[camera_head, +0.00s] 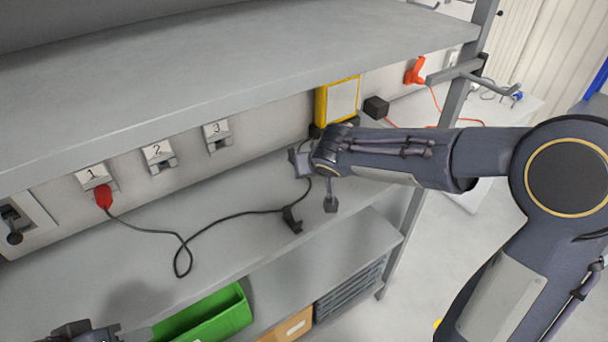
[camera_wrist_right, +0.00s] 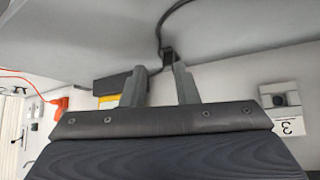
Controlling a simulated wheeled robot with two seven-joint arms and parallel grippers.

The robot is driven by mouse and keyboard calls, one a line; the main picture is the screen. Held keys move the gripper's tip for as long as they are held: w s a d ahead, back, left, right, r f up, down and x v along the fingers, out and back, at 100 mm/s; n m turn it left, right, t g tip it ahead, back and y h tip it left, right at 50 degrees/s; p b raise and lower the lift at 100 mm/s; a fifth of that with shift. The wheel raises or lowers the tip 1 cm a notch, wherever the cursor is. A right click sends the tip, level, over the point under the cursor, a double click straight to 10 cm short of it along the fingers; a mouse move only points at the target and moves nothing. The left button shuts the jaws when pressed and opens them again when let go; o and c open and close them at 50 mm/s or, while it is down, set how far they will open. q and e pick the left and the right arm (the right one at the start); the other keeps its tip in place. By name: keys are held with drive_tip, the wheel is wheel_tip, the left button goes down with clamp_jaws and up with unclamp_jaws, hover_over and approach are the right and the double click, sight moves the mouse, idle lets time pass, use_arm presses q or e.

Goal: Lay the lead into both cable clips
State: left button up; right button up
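The black lead (camera_head: 240,214) runs from a red plug (camera_head: 104,198) at the socket marked 1, loops over the shelf and ends around my right gripper. A black clip (camera_head: 291,220) stands near the shelf's front edge; the lead reaches it, but I cannot tell whether it is seated. My right gripper (camera_head: 316,178) is low over the shelf, fingers apart. In the right wrist view the lead (camera_wrist_right: 163,27) meets a small dark piece (camera_wrist_right: 167,54) between or just beyond the fingertips; I cannot tell if this is a second clip. My left gripper (camera_head: 88,333) is partly cut off at the bottom left.
Sockets marked 2 (camera_head: 158,156) and 3 (camera_head: 217,136) line the back wall. A yellow-framed panel (camera_head: 337,101), a black block (camera_head: 376,107) and an orange plug (camera_head: 415,71) are farther right. An upper shelf (camera_head: 210,65) overhangs. A green bin (camera_head: 205,318) sits below.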

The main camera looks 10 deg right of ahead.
hover_over(310, 182)
drive_tip(key=s, duration=0.2)
wheel_tip(310, 182, down, 4)
drive_tip(key=shift+s+a+f, duration=0.1)
drive_tip(key=shift+b+x, duration=1.15)
drive_tip(key=shift+x, duration=0.05)
drive_tip(key=shift+w+f+b, duration=0.4)
drive_tip(key=shift+w+f, duration=0.1)
drive_tip(key=shift+f, duration=0.05)
clamp_jaws()
drive_tip(key=shift+r+p, duration=1.9)
drive_tip(key=shift+r, duration=1.2)
